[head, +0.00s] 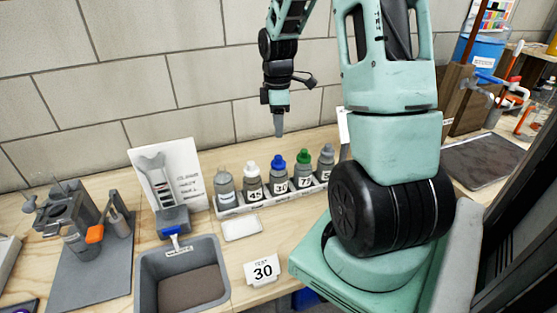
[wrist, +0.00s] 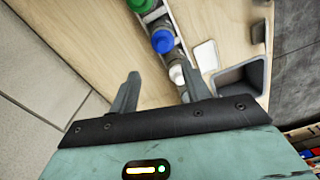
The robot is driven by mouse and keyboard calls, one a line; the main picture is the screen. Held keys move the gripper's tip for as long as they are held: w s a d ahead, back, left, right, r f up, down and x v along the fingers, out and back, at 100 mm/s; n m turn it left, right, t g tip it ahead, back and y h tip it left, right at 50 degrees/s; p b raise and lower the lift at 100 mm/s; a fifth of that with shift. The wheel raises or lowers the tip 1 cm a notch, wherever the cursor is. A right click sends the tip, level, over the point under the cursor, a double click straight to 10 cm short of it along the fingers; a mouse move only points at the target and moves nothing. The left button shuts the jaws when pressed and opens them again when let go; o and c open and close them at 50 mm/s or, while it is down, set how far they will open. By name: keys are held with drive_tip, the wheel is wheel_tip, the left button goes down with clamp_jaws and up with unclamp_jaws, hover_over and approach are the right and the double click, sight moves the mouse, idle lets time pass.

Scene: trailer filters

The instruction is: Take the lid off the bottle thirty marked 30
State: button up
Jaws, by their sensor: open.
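Several small grey bottles stand upright in a row in a white rack (head: 240,208) near the wall. The blue-capped bottle (head: 278,178) in the middle of the row has a label that seems to read 30, though it is small. Its blue lid (head: 277,161) is on, and this lid also shows in the wrist view (wrist: 162,41). My gripper (head: 279,130) is above the row, pointing down, apart from the bottles. In the wrist view my gripper (wrist: 160,80) has its fingers spread and nothing between them is held.
White-capped bottle 45 (head: 252,183) and a green-capped bottle (head: 304,170) flank the blue one closely. A grey sink-like bin (head: 182,277), a "TEST 30" card (head: 262,270) and a white pad (head: 242,227) are in front. A grey stand (head: 75,240) is at left.

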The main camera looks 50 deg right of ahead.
hover_over(278, 157)
drive_tip(key=f, duration=0.4)
drive_tip(key=shift+w+d+f, duration=0.25)
drive_tip(key=shift+d, duration=0.05)
drive_tip(key=shift+s+a+f+p, duration=0.15)
drive_tip(key=shift+f+p, duration=0.35)
drive_tip(key=shift+f, duration=0.85)
drive_tip(key=shift+s+a+f+p, duration=0.1)
drive_tip(key=shift+f+p, duration=0.35)
drive_tip(key=shift+f, duration=0.85)
drive_tip(key=shift+d, duration=0.1)
drive_tip(key=shift+c, duration=0.2)
clamp_jaws()
